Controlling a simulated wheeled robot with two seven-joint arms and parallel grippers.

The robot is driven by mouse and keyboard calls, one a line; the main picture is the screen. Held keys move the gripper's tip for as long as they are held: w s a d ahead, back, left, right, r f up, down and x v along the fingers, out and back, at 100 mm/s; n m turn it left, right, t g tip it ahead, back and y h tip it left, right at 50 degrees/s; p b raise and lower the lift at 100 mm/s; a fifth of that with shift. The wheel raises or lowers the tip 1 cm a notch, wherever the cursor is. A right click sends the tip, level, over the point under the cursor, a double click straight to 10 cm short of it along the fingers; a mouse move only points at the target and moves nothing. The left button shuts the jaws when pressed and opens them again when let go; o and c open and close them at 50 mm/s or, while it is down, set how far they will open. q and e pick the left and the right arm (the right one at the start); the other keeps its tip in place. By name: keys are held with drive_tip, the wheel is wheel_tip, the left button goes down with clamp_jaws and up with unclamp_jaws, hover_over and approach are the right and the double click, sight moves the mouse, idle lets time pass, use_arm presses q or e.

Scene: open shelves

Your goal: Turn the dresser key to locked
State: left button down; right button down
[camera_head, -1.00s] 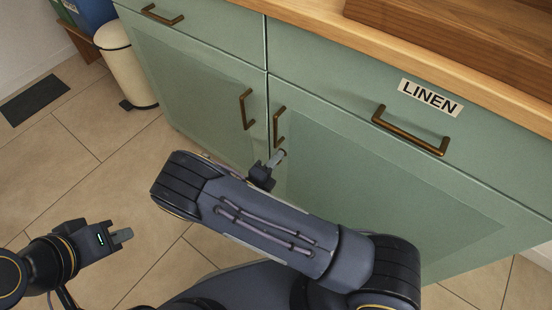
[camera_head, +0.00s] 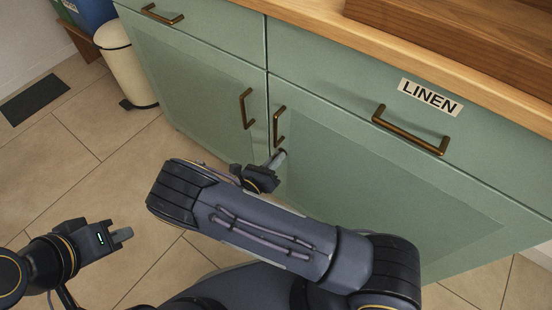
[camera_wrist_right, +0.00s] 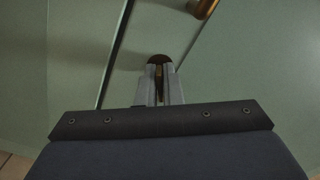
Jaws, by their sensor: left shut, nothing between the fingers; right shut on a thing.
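The green dresser (camera_head: 390,190) has a right door whose lock sits below its upright brass handle (camera_head: 279,126). My right gripper (camera_head: 280,156) reaches the lock from the front, with its fingertips at the door. In the right wrist view the fingers (camera_wrist_right: 159,88) are shut on the brass key (camera_wrist_right: 158,72). Only a thin strip of the key shows between them, in front of a dark round lock plate (camera_wrist_right: 160,60). How far the key is turned cannot be read. My left gripper (camera_head: 123,235) is shut and empty over the floor at lower left.
A LINEN label (camera_head: 430,97) and a drawer handle (camera_head: 410,131) are on the drawer above. The left door has its own handle (camera_head: 247,109). A cream bin (camera_head: 128,65) stands beyond the dresser's left end.

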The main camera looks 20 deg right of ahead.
drive_tip(key=m, duration=0.5)
drive_tip(key=shift+m+b, duration=0.35)
drive_tip(key=shift+m, duration=0.05)
idle(0.4)
drive_tip(key=c, duration=1.6)
unclamp_jaws()
drive_tip(key=p+v, duration=0.1)
drive_tip(key=v, duration=0.7)
drive_tip(key=shift+p, duration=0.4)
drive_tip(key=shift+d+m, duration=0.1)
drive_tip(key=shift+m, duration=0.2)
